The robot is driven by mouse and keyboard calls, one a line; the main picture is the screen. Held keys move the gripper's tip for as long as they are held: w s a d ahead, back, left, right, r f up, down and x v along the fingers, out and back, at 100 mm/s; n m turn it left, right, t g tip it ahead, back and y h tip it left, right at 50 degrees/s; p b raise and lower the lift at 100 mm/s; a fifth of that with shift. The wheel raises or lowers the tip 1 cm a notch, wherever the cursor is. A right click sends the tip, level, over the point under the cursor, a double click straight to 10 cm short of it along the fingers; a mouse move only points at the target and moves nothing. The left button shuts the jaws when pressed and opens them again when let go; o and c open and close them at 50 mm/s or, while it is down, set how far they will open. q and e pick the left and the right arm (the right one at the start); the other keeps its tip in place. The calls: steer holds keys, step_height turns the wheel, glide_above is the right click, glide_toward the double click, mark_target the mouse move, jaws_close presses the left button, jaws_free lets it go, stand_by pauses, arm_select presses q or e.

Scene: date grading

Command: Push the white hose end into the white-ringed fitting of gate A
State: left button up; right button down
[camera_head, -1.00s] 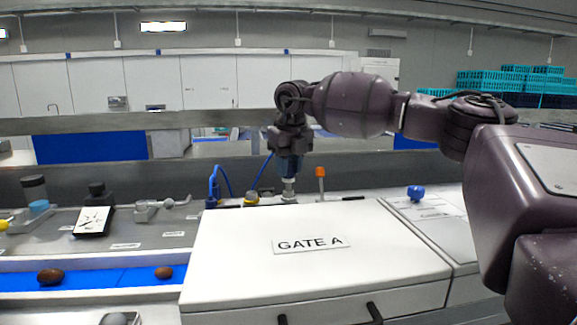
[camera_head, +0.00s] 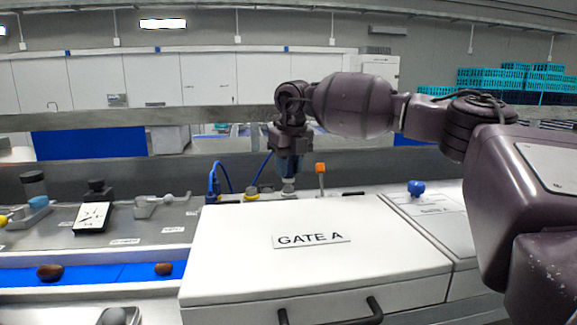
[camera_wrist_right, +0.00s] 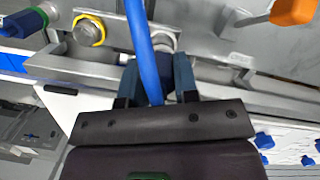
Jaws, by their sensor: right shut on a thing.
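My right gripper (camera_head: 289,178) points down behind the gate A cover (camera_head: 300,270), just above the white-ringed fitting (camera_head: 289,189). In the right wrist view its blue fingers (camera_wrist_right: 160,80) are shut around the end of the blue hose (camera_wrist_right: 142,40). The white hose end itself is hidden by the fingers and hose. The fitting's pale ring (camera_wrist_right: 164,42) shows partly behind the hose, right by the fingertips. I cannot tell how far the end is inside the fitting. My left gripper is not in view.
A yellow-ringed fitting (camera_head: 251,193) stands left of the white one, and an orange-topped lever (camera_head: 320,169) stands to the right. A blue connector (camera_head: 213,185) is further left. Dates (camera_head: 50,272) lie on the blue belt (camera_head: 100,276).

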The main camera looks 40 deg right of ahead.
steer(key=shift+f, duration=0.55)
stand_by(0.6)
steer(key=c, duration=1.5)
jaws_free()
steer(key=o, duration=1)
steer(key=shift+o, duration=0.2)
steer(key=shift+r, duration=0.1)
steer(key=shift+r+p, duration=1.7)
steer(key=shift+r, duration=0.8)
steer(key=shift+r+p, duration=0.45)
steer(key=shift+r, duration=2)
